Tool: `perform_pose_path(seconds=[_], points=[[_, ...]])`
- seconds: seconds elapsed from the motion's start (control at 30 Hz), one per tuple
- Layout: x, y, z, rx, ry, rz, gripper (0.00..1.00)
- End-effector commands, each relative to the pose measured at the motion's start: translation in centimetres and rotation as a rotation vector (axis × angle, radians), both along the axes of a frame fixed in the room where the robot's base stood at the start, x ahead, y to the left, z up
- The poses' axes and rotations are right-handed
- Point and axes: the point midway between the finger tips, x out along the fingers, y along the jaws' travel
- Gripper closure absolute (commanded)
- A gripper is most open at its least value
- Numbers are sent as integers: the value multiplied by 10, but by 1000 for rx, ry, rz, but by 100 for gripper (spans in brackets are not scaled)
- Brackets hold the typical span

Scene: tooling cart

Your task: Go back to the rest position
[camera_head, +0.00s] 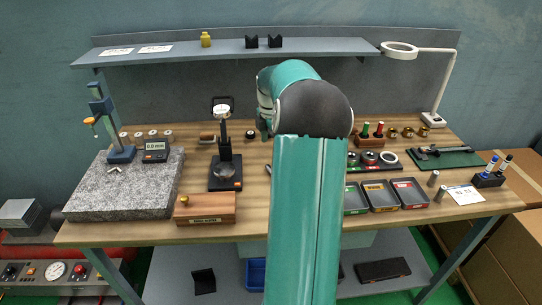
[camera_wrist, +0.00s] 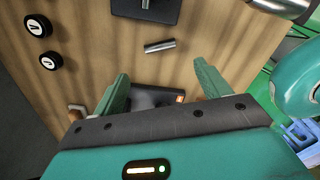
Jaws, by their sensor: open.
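My gripper (camera_wrist: 163,82) shows in the wrist view with its two green fingers spread apart. Nothing is held between them. A dark flat object with a small orange mark (camera_wrist: 158,97) lies on the bench beyond and partly behind the fingers. In the head view my green arm rises through the middle and bends over the wooden workbench (camera_head: 225,232). The arm hides the middle of the bench, and my gripper is mostly hidden behind it there.
A granite plate (camera_head: 125,190) and a black dial stand (camera_head: 226,172) are left of my arm. Parts trays (camera_head: 381,195) and a ring lamp (camera_head: 399,50) are right. A shelf (camera_head: 320,47) runs behind. The wrist view shows a metal cylinder (camera_wrist: 159,46) beyond the fingers.

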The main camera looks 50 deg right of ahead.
Motion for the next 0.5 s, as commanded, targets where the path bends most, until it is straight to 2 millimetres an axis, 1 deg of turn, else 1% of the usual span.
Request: perform_pose_path(seconds=[0.03,0.2,0.5], points=[[0,0,8,-1,0,0,24],[0,0,21,0,1,0,24],[0,1,23,-1,0,0,24]])
